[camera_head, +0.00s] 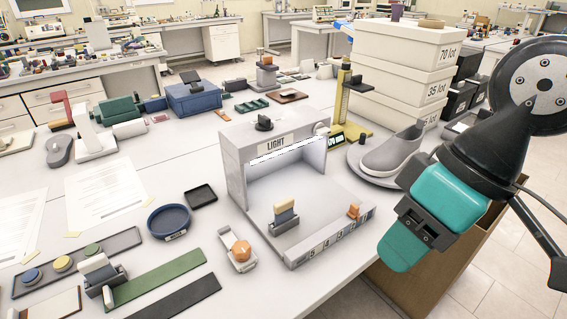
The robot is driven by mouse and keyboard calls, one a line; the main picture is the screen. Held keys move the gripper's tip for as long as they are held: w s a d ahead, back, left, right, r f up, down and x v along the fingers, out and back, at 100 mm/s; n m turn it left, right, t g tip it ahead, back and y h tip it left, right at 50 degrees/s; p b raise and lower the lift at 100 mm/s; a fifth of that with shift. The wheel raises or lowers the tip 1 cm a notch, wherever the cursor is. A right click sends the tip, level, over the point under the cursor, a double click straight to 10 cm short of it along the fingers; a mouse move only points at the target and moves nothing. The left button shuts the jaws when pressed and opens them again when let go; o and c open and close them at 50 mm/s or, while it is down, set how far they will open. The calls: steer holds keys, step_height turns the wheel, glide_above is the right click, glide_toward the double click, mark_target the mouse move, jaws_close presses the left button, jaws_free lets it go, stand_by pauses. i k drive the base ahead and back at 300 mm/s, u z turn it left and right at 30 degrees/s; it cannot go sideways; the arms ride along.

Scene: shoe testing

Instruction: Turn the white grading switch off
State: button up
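A grey-white light box (238,160) labelled LIGHT stands on the white table, with its lamp strip lit. A black knob (264,123) sits on its top, and a small white round part (321,129) is at its top right corner. An orange slider (353,211) sits near the numbered front strip. A small white unit with an orange knob (241,251) lies left of the box. I cannot tell which of these is the grading switch. My teal gripper (402,246) hangs right of the box, apart from it. Its finger gap is not visible.
A grey shoe (393,150) on a round stand is behind my gripper. White boxes (405,55) are stacked behind it. A blue round dish (169,221) and a green strip (155,278) lie left of the light box. The table's edge is below my gripper.

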mark_target(320, 129)
steer(key=z, duration=1.6)
steer(key=k, duration=0.5)
steer(key=u, duration=1.45)
